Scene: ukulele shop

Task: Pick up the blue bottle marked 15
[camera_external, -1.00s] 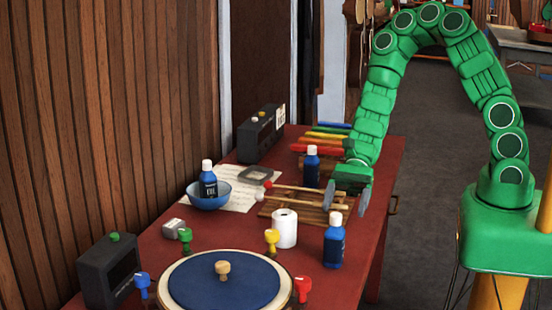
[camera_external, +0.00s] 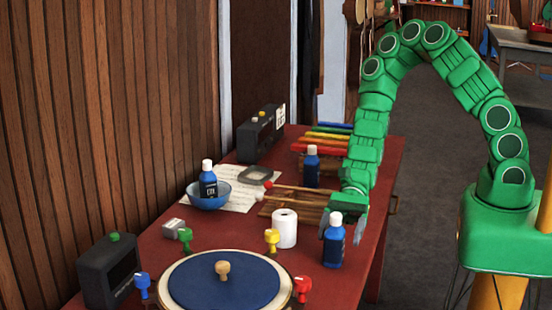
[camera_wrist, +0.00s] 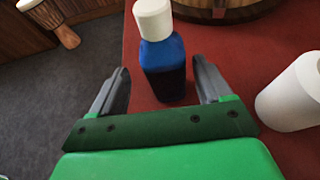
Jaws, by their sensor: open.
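Three blue bottles with white caps are in the external view. One (camera_external: 334,246) stands at the table's right edge, one (camera_external: 312,172) stands farther back, and one (camera_external: 208,185) is in a blue bowl (camera_external: 211,201). I cannot read a 15 on any of them. My gripper (camera_external: 342,224) is open just behind the right-edge bottle, pointing down toward it. In the wrist view a blue bottle (camera_wrist: 164,72) stands upright ahead, lined up with the gap between my open fingers (camera_wrist: 160,82). Gaps show on both sides of it. Its label is not visible there.
A white paper roll (camera_external: 284,229) stands left of the right-edge bottle and shows at right in the wrist view (camera_wrist: 297,95). A round blue-topped drum (camera_external: 225,285) with coloured stamps is in front. Wooden sticks (camera_external: 290,200) lie behind on the red table.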

